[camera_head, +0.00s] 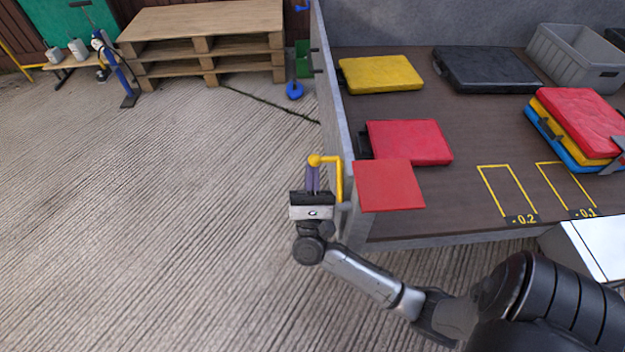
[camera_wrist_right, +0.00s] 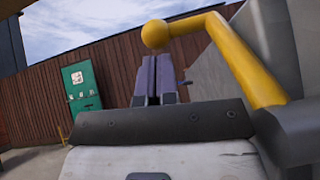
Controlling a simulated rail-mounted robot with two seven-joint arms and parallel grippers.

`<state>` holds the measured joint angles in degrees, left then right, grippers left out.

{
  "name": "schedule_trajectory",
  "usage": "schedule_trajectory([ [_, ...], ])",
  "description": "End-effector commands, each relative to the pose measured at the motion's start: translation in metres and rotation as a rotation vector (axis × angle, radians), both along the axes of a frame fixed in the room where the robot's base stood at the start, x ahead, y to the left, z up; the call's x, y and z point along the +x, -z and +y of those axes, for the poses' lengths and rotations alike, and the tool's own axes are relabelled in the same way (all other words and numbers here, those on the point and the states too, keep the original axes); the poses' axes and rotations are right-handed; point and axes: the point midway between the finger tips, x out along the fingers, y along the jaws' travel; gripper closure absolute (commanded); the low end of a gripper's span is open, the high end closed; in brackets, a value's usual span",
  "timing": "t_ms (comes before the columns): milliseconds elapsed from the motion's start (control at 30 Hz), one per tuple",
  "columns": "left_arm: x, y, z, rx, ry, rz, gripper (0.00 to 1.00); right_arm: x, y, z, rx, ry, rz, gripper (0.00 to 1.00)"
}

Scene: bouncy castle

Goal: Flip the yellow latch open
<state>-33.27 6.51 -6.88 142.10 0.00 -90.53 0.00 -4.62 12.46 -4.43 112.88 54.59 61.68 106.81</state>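The yellow latch (camera_head: 341,180) is a bent bar with a round knob, mounted on the outer side of the grey side wall. In the right wrist view the latch (camera_wrist_right: 240,58) runs from its dark mount on the right up and over to the knob. My right gripper (camera_head: 314,168) is at the knob end, its purple-grey fingers close together. In the wrist view the fingertips (camera_wrist_right: 155,60) are just below the knob; I cannot tell whether they touch it. The knob does not appear between the fingers.
A red square panel (camera_head: 389,186) sits at the wall's near corner. The dark deck (camera_head: 470,125) holds red, yellow and black cases and a grey crate (camera_head: 572,58). Pallets (camera_head: 205,40) stand behind. The concrete floor left of the wall is mostly clear.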

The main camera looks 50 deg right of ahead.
Motion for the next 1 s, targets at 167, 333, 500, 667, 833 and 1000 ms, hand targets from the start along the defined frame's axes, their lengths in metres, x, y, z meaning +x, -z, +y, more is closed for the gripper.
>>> schedule_trajectory([
  [167,0.000,-0.001,0.002,0.007,0.004,0.000,0.57,0.000,-0.008,-0.004,-0.004,0.007,-0.016,1.00],
  [333,0.000,0.010,0.004,0.013,0.008,-0.001,0.57,0.002,0.003,-0.004,-0.002,0.006,-0.014,1.00],
  [500,0.000,0.033,0.005,0.015,0.009,-0.001,0.57,0.007,0.029,-0.003,0.003,0.001,-0.005,1.00],
  [667,0.001,0.033,0.002,0.006,0.004,0.002,0.57,0.011,0.052,0.000,0.006,-0.002,0.009,1.00],
  [833,0.002,0.026,-0.001,-0.005,-0.002,-0.006,0.57,0.009,0.087,0.006,0.006,-0.003,0.010,1.00],
  [1000,-0.001,0.025,0.000,0.000,-0.001,0.001,0.57,0.009,0.113,0.010,0.006,-0.004,0.008,1.00],
])
